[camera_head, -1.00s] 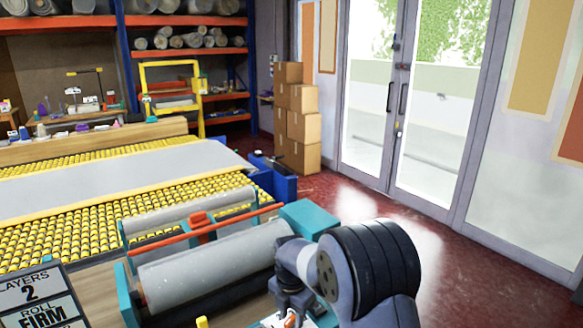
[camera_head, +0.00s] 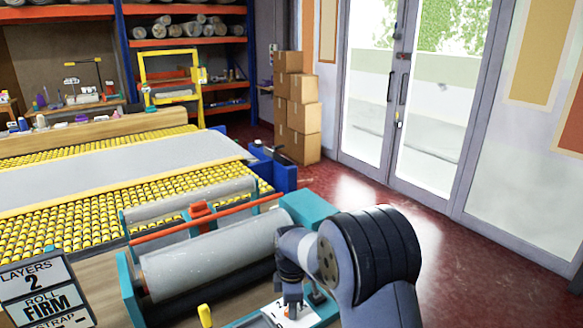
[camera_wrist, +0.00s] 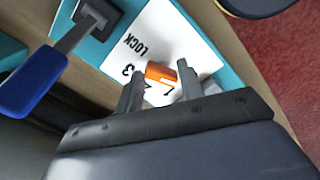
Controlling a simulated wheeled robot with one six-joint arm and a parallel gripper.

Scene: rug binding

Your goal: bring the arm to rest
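My gripper (camera_wrist: 160,75) points down over a white dial plate (camera_wrist: 185,28) marked LOCK and with numbers. Its two grey fingers stand apart, with a short orange knob (camera_wrist: 161,72) showing between their tips. I cannot tell whether the fingers touch the knob. In the head view my gripper (camera_head: 292,302) is low at the centre, over the white plate at the right end of the rolling machine. My arm is bent above it and hides part of the machine's end.
A blue-handled lever (camera_wrist: 33,85) stands close beside the plate. The machine's grey roller (camera_head: 205,262) and red bar (camera_head: 155,235) lie to the left. A sign (camera_head: 40,292) reads LAYERS 2, ROLL FIRM. Stacked boxes (camera_head: 303,118) stand behind; the red floor (camera_head: 450,255) at right is clear.

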